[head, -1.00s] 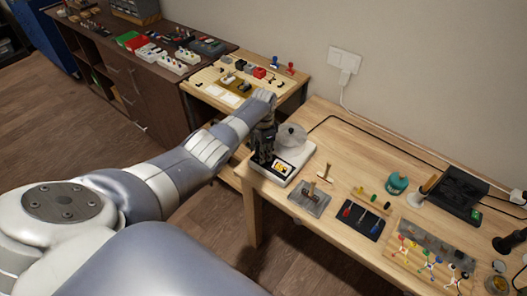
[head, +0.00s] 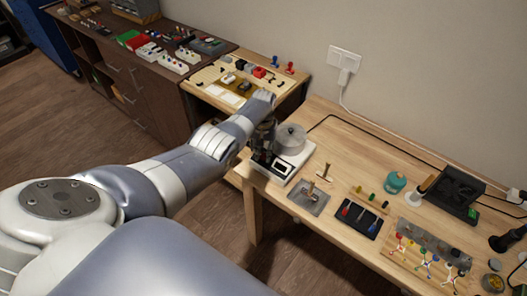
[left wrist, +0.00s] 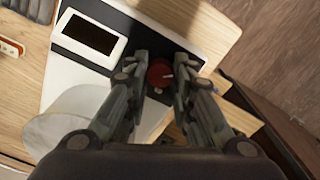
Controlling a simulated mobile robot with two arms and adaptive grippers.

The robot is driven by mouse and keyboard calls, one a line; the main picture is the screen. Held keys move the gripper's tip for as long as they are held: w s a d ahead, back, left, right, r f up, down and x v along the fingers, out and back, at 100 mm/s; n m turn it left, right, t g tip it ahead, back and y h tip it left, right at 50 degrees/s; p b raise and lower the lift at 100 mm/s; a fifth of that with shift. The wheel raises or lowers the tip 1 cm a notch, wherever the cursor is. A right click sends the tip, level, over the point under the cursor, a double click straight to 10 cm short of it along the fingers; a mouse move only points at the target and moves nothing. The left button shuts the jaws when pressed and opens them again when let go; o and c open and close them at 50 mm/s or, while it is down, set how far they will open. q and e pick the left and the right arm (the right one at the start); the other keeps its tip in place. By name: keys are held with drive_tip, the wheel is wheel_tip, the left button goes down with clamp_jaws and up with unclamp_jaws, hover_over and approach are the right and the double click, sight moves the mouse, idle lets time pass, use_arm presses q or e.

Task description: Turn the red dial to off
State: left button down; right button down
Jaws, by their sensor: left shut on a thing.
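The red dial (left wrist: 159,74) sits on the black front panel of a white device, and a light pointer mark shows on it in the left wrist view. My left gripper (left wrist: 163,66) is shut on the dial, one finger on each side. In the head view my left gripper (head: 262,143) stands at the left front of the white device (head: 303,158) and hides the dial. The device's small screen (left wrist: 89,35) is dark inside a white frame; it also shows in the head view (head: 280,167). My right gripper is not in view.
A clear round cover (head: 290,138) stands on the device. A grey metal plate (head: 309,197), a dark tool tray (head: 360,219) and a teal item (head: 396,182) lie to its right on the wooden table. A side table (head: 272,92) with small parts is behind.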

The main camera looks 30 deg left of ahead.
use_arm(q)
drive_tip(key=n, duration=0.3)
drive_tip(key=shift+n, duration=0.5)
drive_tip(key=c, duration=1.3)
unclamp_jaws()
